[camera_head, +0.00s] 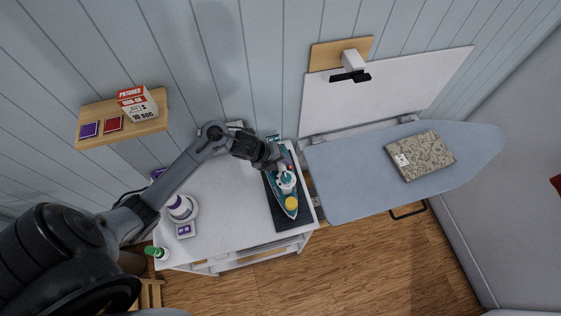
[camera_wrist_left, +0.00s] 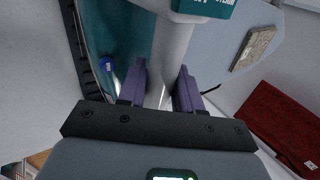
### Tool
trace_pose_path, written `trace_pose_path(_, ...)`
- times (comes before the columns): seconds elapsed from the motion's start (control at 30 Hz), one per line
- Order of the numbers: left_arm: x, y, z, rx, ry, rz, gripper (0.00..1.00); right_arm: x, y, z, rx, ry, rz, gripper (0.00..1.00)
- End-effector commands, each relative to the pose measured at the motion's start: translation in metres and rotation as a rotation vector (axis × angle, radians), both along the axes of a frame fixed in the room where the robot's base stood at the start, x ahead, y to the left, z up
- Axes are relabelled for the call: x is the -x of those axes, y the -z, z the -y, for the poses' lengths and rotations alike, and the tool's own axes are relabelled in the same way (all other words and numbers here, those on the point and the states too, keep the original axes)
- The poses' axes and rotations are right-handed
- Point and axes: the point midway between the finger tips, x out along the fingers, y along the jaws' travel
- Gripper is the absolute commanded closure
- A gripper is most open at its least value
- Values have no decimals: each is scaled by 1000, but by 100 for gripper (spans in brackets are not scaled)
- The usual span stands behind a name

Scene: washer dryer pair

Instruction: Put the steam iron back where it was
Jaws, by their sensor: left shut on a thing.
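The steam iron (camera_head: 287,197), teal and white with a yellow cap near its tip, is over a dark mat (camera_head: 279,226) on the white cabinet top (camera_head: 228,237). Its tip points toward the front of the cabinet. My left gripper (camera_head: 281,168) is at the iron's rear end. In the left wrist view, the purple fingers of the gripper (camera_wrist_left: 160,90) are shut on the iron's pale handle (camera_wrist_left: 172,45), with the teal body beside it. I cannot tell whether the iron touches the mat. My right gripper does not show.
An ironing board (camera_head: 350,185) with a folded patterned cloth (camera_head: 420,156) adjoins the cabinet on the right. A white-and-purple container (camera_head: 181,208) and a green-capped bottle (camera_head: 156,252) stand at the cabinet's left. A wall shelf (camera_head: 97,141) holds a box (camera_head: 138,106).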

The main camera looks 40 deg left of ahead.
Motion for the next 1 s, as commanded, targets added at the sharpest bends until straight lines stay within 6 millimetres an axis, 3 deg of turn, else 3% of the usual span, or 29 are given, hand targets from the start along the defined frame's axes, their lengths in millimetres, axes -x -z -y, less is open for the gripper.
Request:
trace_pose_path(0.07,-2,1,0,1,0,5,100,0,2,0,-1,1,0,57)
trace_pose_path(0.1,0,2,0,0,0,0,61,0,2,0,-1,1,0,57)
trace_pose_path(0.23,0,2,0,0,0,0,41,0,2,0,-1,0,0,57)
trace_pose_path(0.53,0,0,0,0,0,0,40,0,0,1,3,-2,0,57)
trace_pose_path(1.0,17,-33,-12,-1,2,1,40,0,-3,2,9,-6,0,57)
